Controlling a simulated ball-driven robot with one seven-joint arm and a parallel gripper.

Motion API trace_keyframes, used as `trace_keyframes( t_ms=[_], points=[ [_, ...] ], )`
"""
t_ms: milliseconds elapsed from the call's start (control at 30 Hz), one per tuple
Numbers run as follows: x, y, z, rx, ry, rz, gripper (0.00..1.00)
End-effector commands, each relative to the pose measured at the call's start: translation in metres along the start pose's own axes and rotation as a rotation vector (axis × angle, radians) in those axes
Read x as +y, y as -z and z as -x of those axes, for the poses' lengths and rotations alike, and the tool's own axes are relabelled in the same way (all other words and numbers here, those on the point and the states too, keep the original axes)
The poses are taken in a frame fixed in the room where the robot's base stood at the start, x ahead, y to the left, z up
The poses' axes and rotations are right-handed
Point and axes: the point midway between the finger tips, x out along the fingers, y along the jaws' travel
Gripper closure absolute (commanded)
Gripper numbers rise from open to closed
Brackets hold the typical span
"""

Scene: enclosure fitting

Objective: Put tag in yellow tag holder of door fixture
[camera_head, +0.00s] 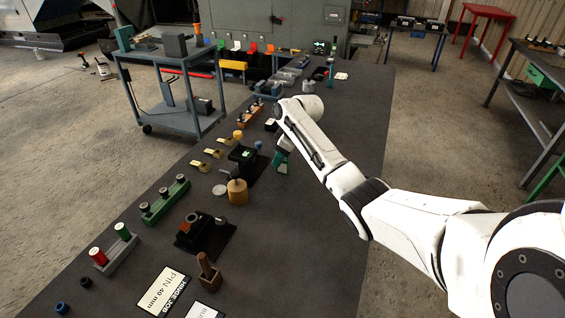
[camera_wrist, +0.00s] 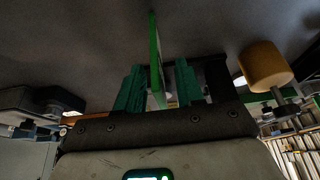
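My gripper (camera_wrist: 160,66) has two green fingers. It also shows in the head view (camera_head: 281,168), low over the table beside the black fixture. A thin green upright plate (camera_wrist: 154,45), perhaps the tag, stands nearly edge-on between the fingers in the wrist view and reaches past their tips. Some space shows between the plate and the fingers, so they look open around it. I cannot clearly make out the yellow tag holder.
A tan cylinder (camera_head: 237,191) stands in front of the black fixture; it also shows in the wrist view (camera_wrist: 264,66). Several yellow clips (camera_head: 213,153), a green block with pegs (camera_head: 165,200) and a black plate (camera_head: 207,236) lie along the table's left side. The table right of my arm is clear.

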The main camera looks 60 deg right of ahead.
Motion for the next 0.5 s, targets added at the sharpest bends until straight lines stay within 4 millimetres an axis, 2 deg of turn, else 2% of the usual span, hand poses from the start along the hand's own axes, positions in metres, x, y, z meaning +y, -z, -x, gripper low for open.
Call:
trace_keyframes(
  t_ms=[167, 500],
  points=[
    [0.0000, 0.0002, -0.0001, 0.001, 0.000, 0.000, 0.63],
    [-0.0001, 0.0002, 0.0000, 0.001, 0.000, 0.000, 0.94]
  ],
)
